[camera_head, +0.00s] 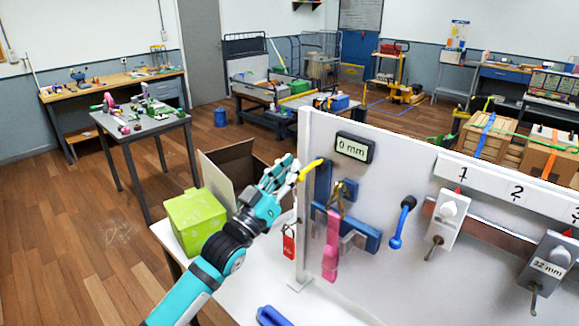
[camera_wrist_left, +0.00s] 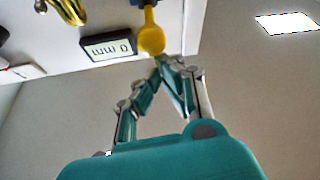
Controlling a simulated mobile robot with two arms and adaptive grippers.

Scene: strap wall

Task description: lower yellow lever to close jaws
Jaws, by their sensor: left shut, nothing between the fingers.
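The yellow lever (camera_head: 311,169) sticks out to the left from the blue jaw unit (camera_head: 323,183) on the white panel. In the left wrist view its round yellow knob (camera_wrist_left: 151,39) lies just beyond my fingertips. My left gripper (camera_head: 291,172) is shut and empty, with its tips at or very near the lever's outer end; I cannot tell whether they touch. In the left wrist view the fingertips (camera_wrist_left: 160,62) meet just below the knob. A pink strap (camera_head: 331,247) hangs below the jaw unit. The display (camera_head: 354,148) reads 0 mm. My right gripper is not in view.
A blue-knobbed lever (camera_head: 402,222) and numbered grey units (camera_head: 447,217) are on the panel to the right. A red tag (camera_head: 289,243) hangs at the panel's left edge.

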